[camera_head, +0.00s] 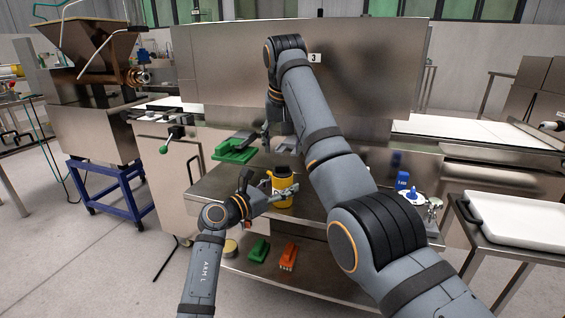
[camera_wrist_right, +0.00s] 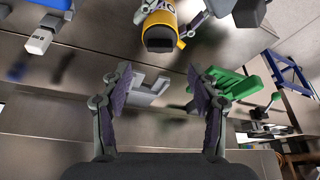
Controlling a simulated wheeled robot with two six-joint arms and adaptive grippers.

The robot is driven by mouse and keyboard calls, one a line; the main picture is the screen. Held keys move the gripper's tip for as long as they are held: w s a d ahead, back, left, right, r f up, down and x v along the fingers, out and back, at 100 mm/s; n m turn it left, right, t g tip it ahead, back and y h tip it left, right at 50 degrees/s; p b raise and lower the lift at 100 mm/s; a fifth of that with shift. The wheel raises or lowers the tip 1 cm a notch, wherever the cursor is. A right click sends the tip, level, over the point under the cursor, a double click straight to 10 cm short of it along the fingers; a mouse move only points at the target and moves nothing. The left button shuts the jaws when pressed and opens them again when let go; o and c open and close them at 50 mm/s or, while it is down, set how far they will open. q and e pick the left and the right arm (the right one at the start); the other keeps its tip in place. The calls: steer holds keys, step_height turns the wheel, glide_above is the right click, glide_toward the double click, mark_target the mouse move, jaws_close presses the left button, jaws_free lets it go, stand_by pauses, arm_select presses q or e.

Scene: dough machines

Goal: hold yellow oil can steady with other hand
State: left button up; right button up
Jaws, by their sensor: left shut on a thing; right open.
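The yellow oil can (camera_head: 282,189) with a dark top stands upright on the steel table (camera_head: 218,182), near its middle. My left gripper (camera_head: 284,194) comes in from the left and is shut on the can's body. The can also shows at the top of the right wrist view (camera_wrist_right: 158,20), dark top toward the camera, with part of my left gripper beside it. My right gripper (camera_wrist_right: 157,88) is open and empty, apart from the can. In the head view it is behind the can, partly hidden by its own arm.
A grey bracket-like piece (camera_wrist_right: 150,87) and a green tool (camera_head: 234,151) lie beyond the can. Green (camera_head: 258,250) and orange (camera_head: 289,256) brushes lie on the lower shelf. A white tray (camera_head: 510,218) is at right.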

mark_target(284, 166)
steer(key=x, duration=0.7)
steer(key=shift+f, duration=0.1)
steer(key=c, duration=1.2)
steer(key=shift+w+n, duration=0.1)
steer(key=shift+n, duration=0.2)
steer(key=n+y, duration=0.1)
steer(key=n, duration=0.3)
steer(key=shift+d+y, duration=0.2)
steer(key=shift+y, duration=0.2)
steer(key=shift+w+n+g+y, duration=0.1)
steer(key=shift+n+g+y, duration=0.5)
steer(key=shift+n, duration=1.5)
steer(key=o, duration=1.2)
